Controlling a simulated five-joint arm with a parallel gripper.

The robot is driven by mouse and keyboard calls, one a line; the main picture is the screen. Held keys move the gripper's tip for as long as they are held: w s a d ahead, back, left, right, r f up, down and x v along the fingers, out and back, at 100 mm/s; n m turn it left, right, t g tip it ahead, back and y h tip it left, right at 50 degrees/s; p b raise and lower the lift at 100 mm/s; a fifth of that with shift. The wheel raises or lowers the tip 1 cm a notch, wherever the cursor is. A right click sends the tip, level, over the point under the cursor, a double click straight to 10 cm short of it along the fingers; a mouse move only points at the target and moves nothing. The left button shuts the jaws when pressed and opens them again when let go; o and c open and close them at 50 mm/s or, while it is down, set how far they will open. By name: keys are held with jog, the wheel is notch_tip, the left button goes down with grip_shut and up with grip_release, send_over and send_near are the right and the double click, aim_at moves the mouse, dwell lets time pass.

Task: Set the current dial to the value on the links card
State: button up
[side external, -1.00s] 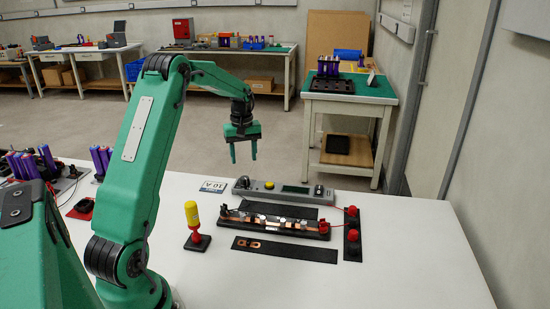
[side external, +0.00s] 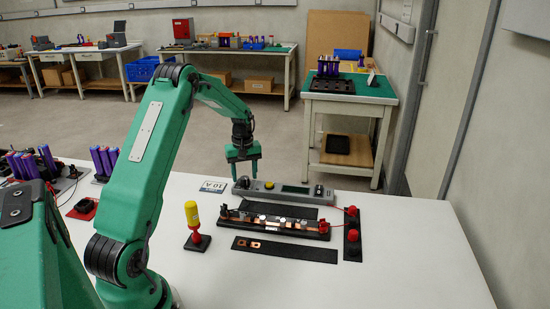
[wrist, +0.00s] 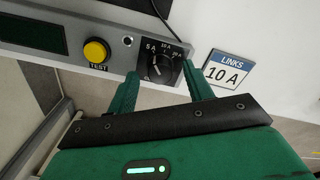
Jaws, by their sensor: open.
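The current dial (wrist: 160,65) is a black square with a round knob and white marks 5 A, 10 A and 20 A, on the grey tester box (side external: 285,191). Its white pointer line seems to lean toward 5 A, but it is small. The links card (wrist: 227,74) reads "LINKS 10 A"; it lies flat on the table beside the dial end of the box, and shows in the side view (side external: 213,187). My gripper (side external: 246,174) is open and empty, pointing down above the dial end. In the wrist view its fingers (wrist: 163,82) stand either side of the dial.
A yellow TEST button (wrist: 96,50) sits beside the dial, with a dark display (side external: 295,189) beyond. In front are a black holder with copper bars (side external: 270,227), a black strip with copper links (side external: 285,250), red terminals (side external: 351,223) and a yellow-handled tool (side external: 192,214).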

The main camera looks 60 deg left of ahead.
jog(key=shift+f, duration=0.45)
jog(key=c, duration=1)
jog(key=shift+o, duration=0.2)
jog(key=shift+m, duration=0.4)
jog(key=m, duration=0.3)
jog(key=shift+r+m, duration=0.1)
jog(key=shift+m, duration=1.9)
